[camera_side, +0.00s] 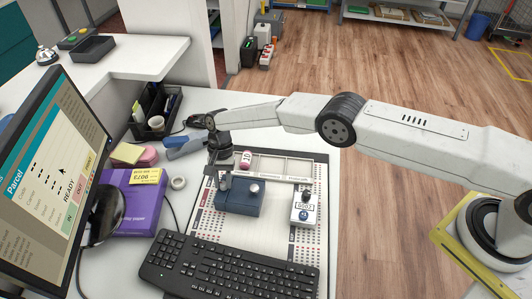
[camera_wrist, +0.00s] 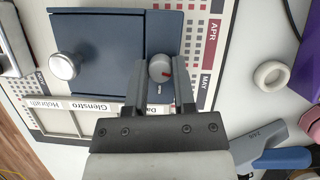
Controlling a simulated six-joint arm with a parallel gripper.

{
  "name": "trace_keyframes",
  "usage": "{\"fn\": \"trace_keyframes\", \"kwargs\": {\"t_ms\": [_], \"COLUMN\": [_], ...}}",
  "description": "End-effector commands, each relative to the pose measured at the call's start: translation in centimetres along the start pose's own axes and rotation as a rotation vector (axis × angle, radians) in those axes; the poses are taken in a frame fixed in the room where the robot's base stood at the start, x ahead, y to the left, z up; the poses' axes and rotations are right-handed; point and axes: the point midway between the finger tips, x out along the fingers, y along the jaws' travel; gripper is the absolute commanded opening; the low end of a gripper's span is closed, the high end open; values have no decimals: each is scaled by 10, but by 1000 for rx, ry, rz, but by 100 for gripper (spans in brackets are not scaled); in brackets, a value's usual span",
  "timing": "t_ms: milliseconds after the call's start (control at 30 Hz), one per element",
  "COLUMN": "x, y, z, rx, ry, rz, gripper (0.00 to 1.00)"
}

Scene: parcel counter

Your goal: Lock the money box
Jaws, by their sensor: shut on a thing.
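The money box is a dark blue box on the desk mat, seen in the side view (camera_side: 238,208) and from above in the wrist view (camera_wrist: 110,50). A shiny silver knob (camera_wrist: 63,66) stands on its lid. In the side view my gripper (camera_side: 224,182) points down at the left part of the box. The dial is hidden there.
A white device (camera_side: 304,208) stands right of the box. A shallow compartment tray (camera_side: 290,168) with a pink item (camera_side: 246,160) lies behind it. The keyboard (camera_side: 225,268) is in front; a tape roll (camera_side: 178,183) and purple box (camera_side: 133,205) are left.

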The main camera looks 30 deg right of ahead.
Motion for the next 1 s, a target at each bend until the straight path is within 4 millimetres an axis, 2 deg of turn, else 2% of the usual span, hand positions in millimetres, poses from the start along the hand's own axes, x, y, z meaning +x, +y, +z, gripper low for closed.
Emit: {"fn": "trace_keyframes", "kwargs": {"t_ms": [1000], "x": [0], "y": [-1], "z": [0], "rx": [-168], "ry": [1], "rz": [69], "gripper": [0]}}
